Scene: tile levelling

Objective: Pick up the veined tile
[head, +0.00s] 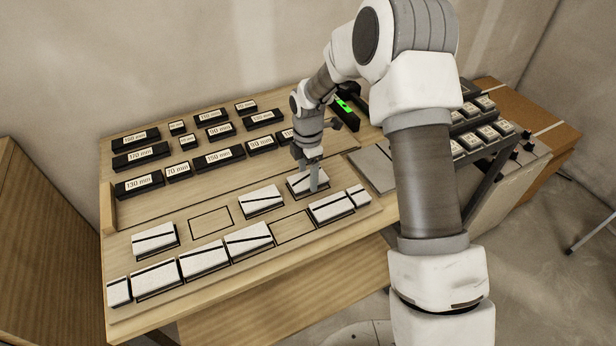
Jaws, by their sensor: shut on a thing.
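Several white tiles with dark vein lines stand in two rows on the wooden bench (150,205). My gripper (314,184) points down at the right tile of the back row. It is shut on this veined tile (298,186), one finger showing in front of its face. The tile is at its dark-outlined spot; I cannot tell whether it is lifted. Other veined tiles include one to its left (262,200) and one in front to its right (331,208).
Black blocks with millimetre labels (140,155) fill the back of the bench. Empty outlined spots lie among the tiles (210,222). A level with a green vial (345,106) lies behind my gripper. A grey plate (372,168) and a rack of labelled blocks (480,128) are right.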

